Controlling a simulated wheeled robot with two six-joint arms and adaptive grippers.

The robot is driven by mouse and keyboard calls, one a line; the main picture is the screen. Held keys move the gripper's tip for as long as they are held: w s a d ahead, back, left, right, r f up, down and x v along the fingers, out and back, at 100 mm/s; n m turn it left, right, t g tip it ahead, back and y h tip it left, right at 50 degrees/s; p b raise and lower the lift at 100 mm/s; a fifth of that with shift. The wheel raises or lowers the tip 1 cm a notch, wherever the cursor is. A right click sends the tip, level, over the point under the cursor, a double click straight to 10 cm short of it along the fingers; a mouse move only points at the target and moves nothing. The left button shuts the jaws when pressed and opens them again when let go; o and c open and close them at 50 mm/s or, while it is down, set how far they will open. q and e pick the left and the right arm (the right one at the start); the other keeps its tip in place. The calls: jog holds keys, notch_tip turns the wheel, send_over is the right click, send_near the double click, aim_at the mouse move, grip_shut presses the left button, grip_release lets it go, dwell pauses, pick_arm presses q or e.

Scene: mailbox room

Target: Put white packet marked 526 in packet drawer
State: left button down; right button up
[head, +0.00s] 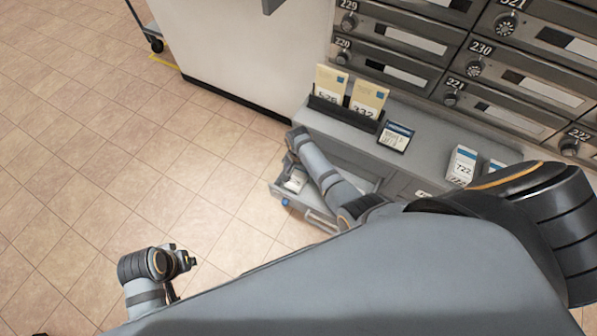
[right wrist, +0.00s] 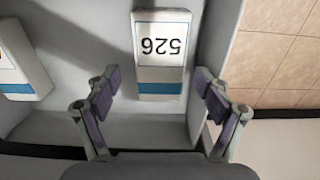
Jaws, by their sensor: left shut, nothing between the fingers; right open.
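The white packet marked 526 (right wrist: 163,45) has a blue band and lies in the open grey drawer (right wrist: 110,135), near its right wall in the right wrist view. Its number reads upside down there. My right gripper (right wrist: 158,88) is open and empty above the drawer. Its fingers are on either side of the packet's blue end, apart from it. In the head view my right arm crosses the open drawer (head: 315,218) and hides part of its inside; a small white item (head: 295,181) shows there. My left gripper (head: 187,262) is shut and empty over the floor.
A second white packet (right wrist: 20,62) lies left in the drawer. On the counter (head: 340,133) stand a rack with yellow envelopes (head: 368,97), a dark card (head: 396,137) and a packet marked 722 (head: 462,165). Mailboxes rise behind.

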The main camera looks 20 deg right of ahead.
aim_at(299, 176)
jog(key=shift+r, duration=0.1)
notch_tip(299, 176, up, 12)
dwell(0.5)
